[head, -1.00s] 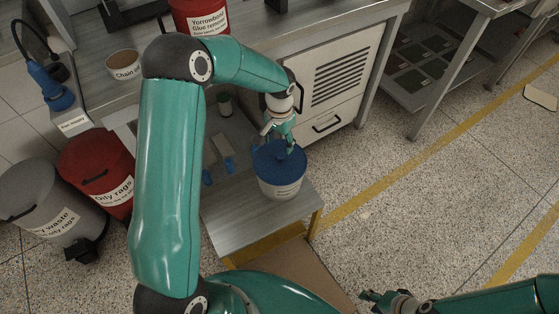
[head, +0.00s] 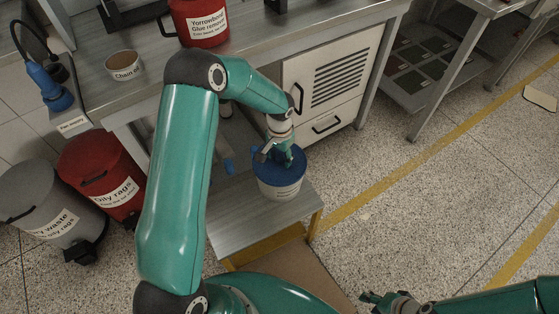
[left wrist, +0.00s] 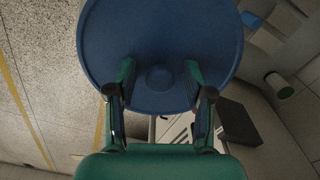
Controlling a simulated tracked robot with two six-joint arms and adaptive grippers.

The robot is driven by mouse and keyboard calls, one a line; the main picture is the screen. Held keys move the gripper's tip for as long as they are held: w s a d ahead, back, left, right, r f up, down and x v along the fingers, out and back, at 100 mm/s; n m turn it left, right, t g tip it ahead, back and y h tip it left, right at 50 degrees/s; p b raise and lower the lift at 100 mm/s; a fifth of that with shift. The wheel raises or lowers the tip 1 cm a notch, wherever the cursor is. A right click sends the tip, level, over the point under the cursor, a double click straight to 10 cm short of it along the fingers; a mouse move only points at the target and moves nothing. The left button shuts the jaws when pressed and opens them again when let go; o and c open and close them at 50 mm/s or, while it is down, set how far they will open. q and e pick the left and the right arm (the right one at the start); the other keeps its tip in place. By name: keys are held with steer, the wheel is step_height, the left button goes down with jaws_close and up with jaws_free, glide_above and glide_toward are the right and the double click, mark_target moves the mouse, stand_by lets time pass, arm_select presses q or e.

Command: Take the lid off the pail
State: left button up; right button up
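The pail (head: 282,190) is white with a label and stands upright on a low bench. Its round blue lid (head: 293,169) sits on top. My left gripper (head: 277,158) is just above the lid. In the left wrist view its fingers (left wrist: 159,82) are apart, one on each side of the knob, with gaps showing. My right gripper (head: 370,300) is low in the head view, far from the pail; its opening is unclear.
The low bench (head: 245,222) has bare room in front of the pail. A workbench with a vented cabinet (head: 335,80) stands behind. A red oily-rags bin (head: 98,170) and a grey waste bin (head: 45,210) stand left. A red can (head: 200,22) is on the workbench.

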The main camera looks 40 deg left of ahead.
arm_select(q)
jaws_close()
steer(key=shift+r, duration=0.15)
